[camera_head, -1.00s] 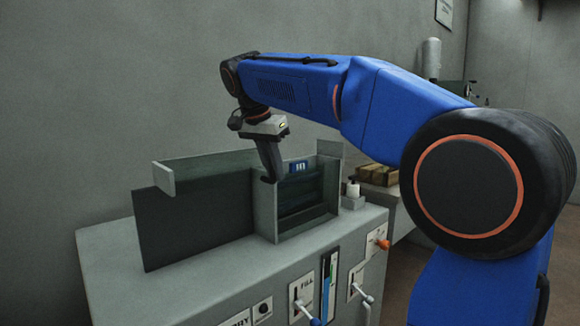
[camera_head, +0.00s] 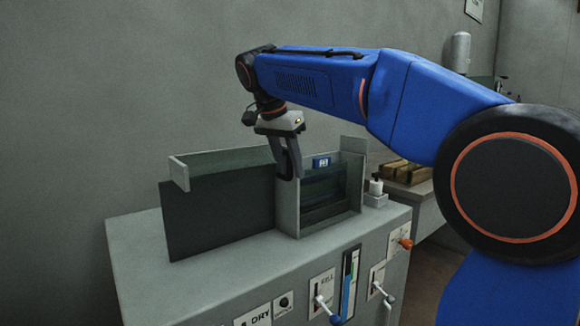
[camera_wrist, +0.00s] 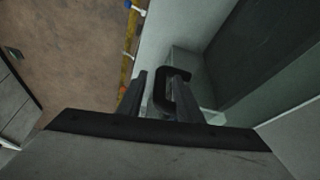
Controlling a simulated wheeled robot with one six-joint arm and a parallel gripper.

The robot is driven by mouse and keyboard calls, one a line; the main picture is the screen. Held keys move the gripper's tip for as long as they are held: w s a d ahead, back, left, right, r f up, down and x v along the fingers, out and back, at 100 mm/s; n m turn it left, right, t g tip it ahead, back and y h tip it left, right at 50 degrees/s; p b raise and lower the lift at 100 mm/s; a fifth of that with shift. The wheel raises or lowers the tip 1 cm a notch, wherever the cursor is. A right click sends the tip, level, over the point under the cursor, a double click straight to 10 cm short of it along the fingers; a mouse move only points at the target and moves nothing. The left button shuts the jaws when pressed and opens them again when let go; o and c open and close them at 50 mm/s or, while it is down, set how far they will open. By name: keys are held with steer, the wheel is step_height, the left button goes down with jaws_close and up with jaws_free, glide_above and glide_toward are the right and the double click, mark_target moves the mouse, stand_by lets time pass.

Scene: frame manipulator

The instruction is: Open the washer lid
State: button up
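The washer (camera_head: 150,255) is a grey cabinet with a raised, two-part tank on top. A dark flat panel (camera_head: 215,215), which may be the lid, covers the front of the left part. The right part is open at the top, with dark slats inside. My gripper (camera_head: 288,172) points down at the wall between the parts. In the wrist view, a black C-shaped handle (camera_wrist: 159,88) lies by its two fingers (camera_wrist: 155,97). The fingers are apart, and one handle bar shows between them. I cannot tell whether they touch it. What the handle joins is unclear.
The washer front carries levers (camera_head: 327,308), labels and an orange knob (camera_head: 405,244). A small white bottle (camera_head: 376,186) stands right of the tank. Wooden blocks (camera_head: 405,172) lie on a side counter behind. Bare grey top surrounds the tank at the left.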

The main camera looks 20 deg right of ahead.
steer(key=v, duration=1.7)
steer(key=shift+s, duration=0.15)
steer(key=s+d+f+n+t+y, duration=0.1)
steer(key=s+d+f+n, duration=0.2)
steer(key=s+f, duration=0.6)
steer(key=s+d+f+n+y, duration=0.1)
steer(key=s+d+f+n, duration=0.3)
steer(key=f, duration=1.7)
steer(key=s+d+f+n+t+y, duration=0.1)
steer(key=s+d+f+n, duration=0.2)
steer(key=s+f, duration=1.1)
step_height(320, 180, down, 2)
steer(key=shift+s+d+f+n+t+y, duration=0.15)
steer(key=shift+s+d+n+t+y, duration=0.2)
steer(key=shift+n, duration=0.55)
